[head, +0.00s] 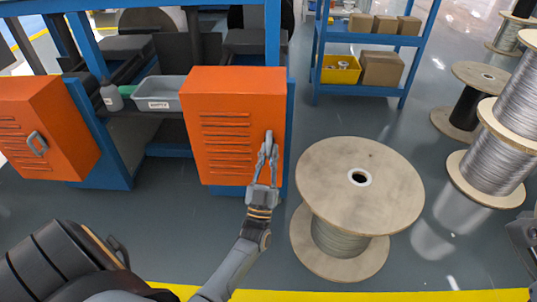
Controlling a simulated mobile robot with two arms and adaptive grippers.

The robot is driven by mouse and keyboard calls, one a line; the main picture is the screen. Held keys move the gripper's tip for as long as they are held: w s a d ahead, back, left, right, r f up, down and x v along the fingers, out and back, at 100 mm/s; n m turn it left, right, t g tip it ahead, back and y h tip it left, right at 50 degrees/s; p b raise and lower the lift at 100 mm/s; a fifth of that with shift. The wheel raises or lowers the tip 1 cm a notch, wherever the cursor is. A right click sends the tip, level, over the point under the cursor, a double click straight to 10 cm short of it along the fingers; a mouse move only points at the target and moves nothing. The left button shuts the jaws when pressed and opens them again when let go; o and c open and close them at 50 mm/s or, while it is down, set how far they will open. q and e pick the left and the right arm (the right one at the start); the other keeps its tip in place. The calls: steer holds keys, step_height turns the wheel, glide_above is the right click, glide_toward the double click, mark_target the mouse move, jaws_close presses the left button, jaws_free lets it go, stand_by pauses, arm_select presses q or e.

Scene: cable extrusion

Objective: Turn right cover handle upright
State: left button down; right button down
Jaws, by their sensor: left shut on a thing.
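The right orange cover (225,105) has louvre slots and stands closed on the blue frame. Its grey handle (269,137) is near the cover's right edge and looks roughly upright, partly hidden by my gripper. My left gripper (266,156) reaches up from below and is shut on this handle. The left orange cover (50,105) is at the far left, with its own grey handle (37,143) slightly tilted.
A large wooden cable spool (390,190) stands on the floor just right of my left arm. More spools (515,115) stand at the far right. A grey bin (158,94) and a bottle (111,96) sit between the covers. A blue shelf (368,40) holds boxes behind.

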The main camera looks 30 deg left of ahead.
arm_select(q)
steer(key=c, duration=1.4)
jaws_free()
steer(key=shift+o, duration=0.2)
steer(key=shift+d+f, duration=0.1)
steer(key=v, duration=1.2)
